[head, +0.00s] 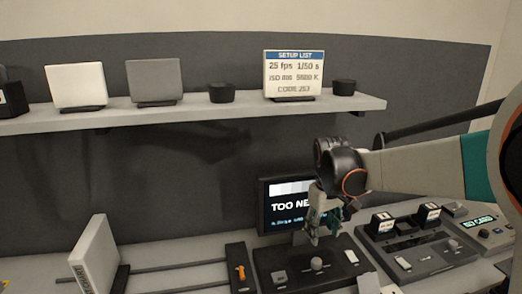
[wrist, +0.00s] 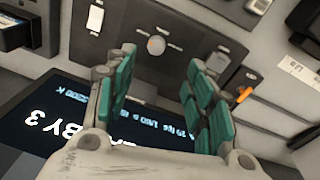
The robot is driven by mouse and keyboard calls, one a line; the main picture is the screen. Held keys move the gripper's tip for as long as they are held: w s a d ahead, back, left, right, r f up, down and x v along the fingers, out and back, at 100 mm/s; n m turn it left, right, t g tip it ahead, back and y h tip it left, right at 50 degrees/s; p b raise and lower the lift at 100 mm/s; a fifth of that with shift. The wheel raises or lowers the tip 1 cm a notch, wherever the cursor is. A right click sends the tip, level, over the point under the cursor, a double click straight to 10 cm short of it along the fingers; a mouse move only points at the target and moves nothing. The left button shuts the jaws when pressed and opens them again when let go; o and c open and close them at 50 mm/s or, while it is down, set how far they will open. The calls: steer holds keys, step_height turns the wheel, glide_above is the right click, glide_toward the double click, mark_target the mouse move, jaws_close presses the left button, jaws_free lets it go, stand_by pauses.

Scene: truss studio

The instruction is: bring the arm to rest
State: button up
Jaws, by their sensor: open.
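My gripper (head: 322,232) hangs over the desk at the right of the head view, in front of a dark monitor (head: 277,190) and above a dark control panel with a round knob (head: 316,263). In the wrist view my gripper (wrist: 160,100) shows two teal-padded fingers spread apart with nothing between them. The knob (wrist: 156,45) appears beyond the fingertips there, apart from them. The arm reaches in from the right side of the head view. The gripper hides part of the monitor's text.
A shelf (head: 200,112) above holds a setup list card (head: 293,75), two blank panels and dark round items. A white panel (head: 95,258) stands at the left of the desk. A slider unit with an orange handle (head: 241,272) and a two-card console (head: 420,250) flank the knob panel.

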steer(key=s+r+m+t, duration=0.1)
steer(key=s+r+t, duration=0.15)
steer(key=s, duration=0.45)
steer(key=s+r+m+t, duration=0.1)
steer(key=s+r, duration=0.2)
steer(key=s, duration=0.3)
steer(key=s+f+m+t, duration=0.2)
steer(key=s+t, duration=0.1)
steer(key=s, duration=0.8)
steer(key=shift+s+d+f, duration=0.2)
steer(key=shift+d, duration=0.1)
steer(key=shift+c, duration=0.3)
